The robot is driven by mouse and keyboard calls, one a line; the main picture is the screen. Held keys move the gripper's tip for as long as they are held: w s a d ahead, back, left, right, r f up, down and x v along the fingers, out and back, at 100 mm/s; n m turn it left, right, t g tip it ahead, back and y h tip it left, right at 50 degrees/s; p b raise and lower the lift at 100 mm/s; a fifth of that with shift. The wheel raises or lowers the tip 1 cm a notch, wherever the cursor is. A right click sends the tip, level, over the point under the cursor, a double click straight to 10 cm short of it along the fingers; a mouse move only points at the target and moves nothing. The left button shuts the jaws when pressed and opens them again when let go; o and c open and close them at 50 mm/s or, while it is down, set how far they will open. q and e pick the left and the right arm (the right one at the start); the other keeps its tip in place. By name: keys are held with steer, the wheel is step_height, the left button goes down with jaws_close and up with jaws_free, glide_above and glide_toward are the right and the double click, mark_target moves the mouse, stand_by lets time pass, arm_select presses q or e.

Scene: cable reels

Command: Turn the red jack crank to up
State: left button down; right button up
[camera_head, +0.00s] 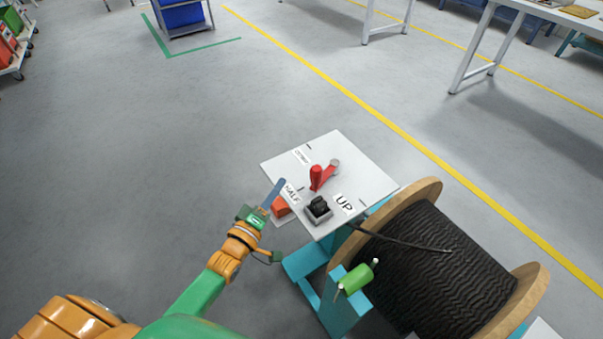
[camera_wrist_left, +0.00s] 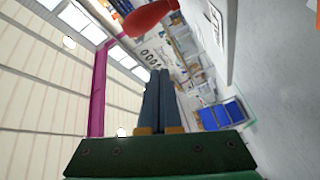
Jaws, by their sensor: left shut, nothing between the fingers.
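The red jack crank (camera_head: 323,176) sits on the white panel (camera_head: 360,174), with its pivot toward the back and its upright red handle toward the front left. Its arm points between the HALF label (camera_head: 292,193) and the UP label (camera_head: 343,204), closer to HALF. My left gripper (camera_head: 280,184) is shut and empty at the panel's left edge, left of the handle and apart from it. In the left wrist view its two dark fingers (camera_wrist_left: 160,90) lie together, and the red handle (camera_wrist_left: 150,17) shows above them. My right gripper is out of view.
A black switch (camera_head: 318,208) stands on the panel's front corner, near UP. A large cable reel (camera_head: 437,270) with a wooden flange is close on the right. Open floor lies left of the panel.

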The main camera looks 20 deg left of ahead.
arm_select(q)
steer(key=w+n+b, duration=0.1)
steer(key=w, duration=0.2)
steer(key=w+n+h+b, duration=0.1)
steer(key=w, duration=0.1)
steer(key=w+d+n, duration=0.1)
steer(key=w+n, duration=0.1)
steer(key=w, duration=0.1)
steer(key=shift+w+f+h+b, duration=0.15)
steer(key=shift+w+h+b, duration=0.15)
steer(key=shift+w+b, duration=0.1)
steer(key=s+d, duration=0.1)
steer(key=d+p, duration=0.1)
steer(key=d, duration=0.1)
steer(key=shift+s+r, duration=0.2)
steer(key=shift+s, duration=0.15)
steer(key=shift+s+d, duration=0.2)
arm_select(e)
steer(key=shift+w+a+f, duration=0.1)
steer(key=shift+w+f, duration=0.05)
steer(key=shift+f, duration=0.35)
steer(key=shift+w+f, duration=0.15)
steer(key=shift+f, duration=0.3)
